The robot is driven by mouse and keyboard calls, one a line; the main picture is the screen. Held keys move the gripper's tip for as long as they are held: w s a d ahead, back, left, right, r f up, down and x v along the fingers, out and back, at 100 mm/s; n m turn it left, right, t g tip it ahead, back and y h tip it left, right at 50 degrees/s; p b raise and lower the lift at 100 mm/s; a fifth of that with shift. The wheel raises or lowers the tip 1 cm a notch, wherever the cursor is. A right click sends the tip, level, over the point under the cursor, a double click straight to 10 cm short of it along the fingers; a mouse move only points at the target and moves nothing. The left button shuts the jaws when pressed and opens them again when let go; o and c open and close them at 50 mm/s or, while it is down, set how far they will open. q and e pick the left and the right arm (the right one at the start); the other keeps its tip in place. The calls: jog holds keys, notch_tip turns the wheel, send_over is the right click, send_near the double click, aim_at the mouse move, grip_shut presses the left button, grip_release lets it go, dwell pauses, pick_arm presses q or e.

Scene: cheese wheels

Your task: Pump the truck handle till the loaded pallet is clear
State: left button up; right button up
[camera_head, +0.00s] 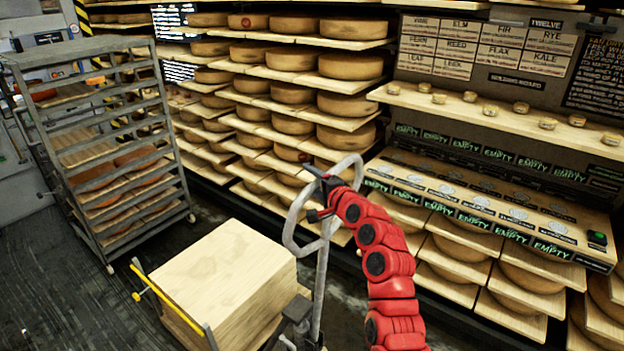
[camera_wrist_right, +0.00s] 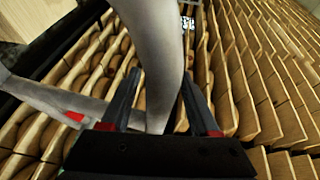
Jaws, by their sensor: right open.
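The truck handle (camera_head: 322,200) is a grey metal loop on an upright shaft, standing in the middle of the head view. My right gripper (camera_head: 318,192), on the red arm, is at the loop's upper part. In the right wrist view the handle's grey tube (camera_wrist_right: 160,60) passes between the two fingers of my right gripper (camera_wrist_right: 158,95), which is open around it. The load (camera_head: 225,270), a pale wooden block-like stack, sits in front of the shaft at lower left. The pallet under it and its gap to the floor cannot be made out. My left gripper is not in view.
A grey wheeled rack (camera_head: 105,140) with cheeses stands at left. Shelves of cheese wheels (camera_head: 295,58) fill the back. A bench with "EMPTY" labels (camera_head: 480,205) stands at right. A yellow bar (camera_head: 165,297) lies along the load's left side. Dark floor is free at lower left.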

grip_shut()
dwell(1.4)
